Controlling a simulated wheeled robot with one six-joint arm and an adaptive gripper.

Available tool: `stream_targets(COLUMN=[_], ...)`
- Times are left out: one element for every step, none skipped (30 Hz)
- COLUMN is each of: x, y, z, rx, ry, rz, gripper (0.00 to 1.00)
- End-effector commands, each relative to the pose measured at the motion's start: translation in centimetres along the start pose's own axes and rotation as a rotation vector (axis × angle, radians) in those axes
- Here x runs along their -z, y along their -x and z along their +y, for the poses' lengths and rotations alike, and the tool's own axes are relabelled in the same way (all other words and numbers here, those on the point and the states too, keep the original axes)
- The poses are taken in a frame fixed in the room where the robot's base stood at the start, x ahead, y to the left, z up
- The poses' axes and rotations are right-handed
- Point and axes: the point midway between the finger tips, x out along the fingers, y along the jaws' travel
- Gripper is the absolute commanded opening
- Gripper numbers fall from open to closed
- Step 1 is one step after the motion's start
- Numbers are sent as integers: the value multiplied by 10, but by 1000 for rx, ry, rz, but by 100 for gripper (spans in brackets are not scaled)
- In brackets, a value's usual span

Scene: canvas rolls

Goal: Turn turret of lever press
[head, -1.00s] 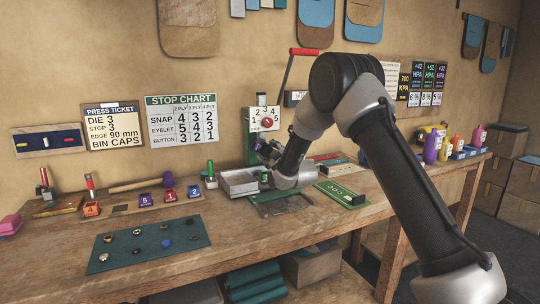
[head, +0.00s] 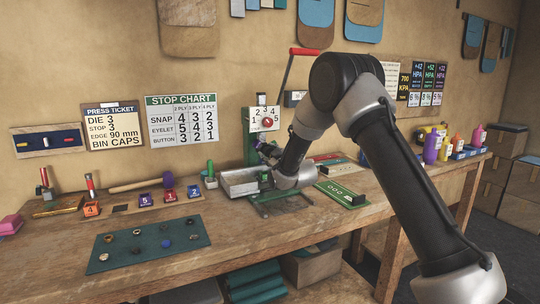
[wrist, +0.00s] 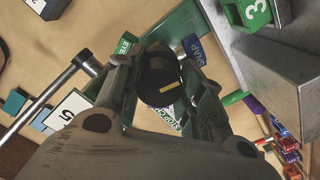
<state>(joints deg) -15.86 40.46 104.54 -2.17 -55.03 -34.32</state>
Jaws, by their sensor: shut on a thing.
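The lever press (head: 250,150) stands against the wall at the back of the bench. It has a green frame, a long lever with a red grip (head: 304,51) and a white number plate with a red knob (head: 268,122). My gripper (head: 264,156) is at the press below the number plate, small and partly hidden by my wrist in the head view. In the wrist view my gripper (wrist: 160,100) is shut on a black knob with a yellow mark (wrist: 160,78). Coloured labels reading SNAP (wrist: 197,58) and EYELET (wrist: 124,46), the latter partly hidden, sit around the knob.
A grey metal box (head: 240,182) stands just left of my gripper. A green mat (head: 145,243) with small parts, several numbered blocks (head: 145,200) and a mallet (head: 140,186) lie further left. A green plate (head: 340,193) lies to the right. A stop chart (head: 182,122) hangs behind.

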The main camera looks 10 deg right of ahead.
Motion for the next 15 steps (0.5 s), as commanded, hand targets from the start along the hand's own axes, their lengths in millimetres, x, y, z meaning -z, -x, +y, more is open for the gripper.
stream_targets(x=[0,0,0,0,0,0,0,0,0,0,0,0,0,0,0], y=[0,0,0,0,0,0,0,0,0,0,0,0,0,0,0], z=[-1,-1,-1,-1,-1,-1,-1,-1,-1,-1,-2,-2,-2,-2,-2], rx=[1,1,1,1,1,1,1,1,1,1,1,1,1,1,1], ry=[-34,-60,-95,-123,-151,-189,-218,-247,-284,-313,-342,-380,-409,-437,-475], rz=[-1,-1,-1,-1,-1,-1,-1,-1,-1,-1,-1,-1,-2,-2,-2], gripper=[14,14,14,14,14,14,14,14,14,14,14,14,14,14,14])
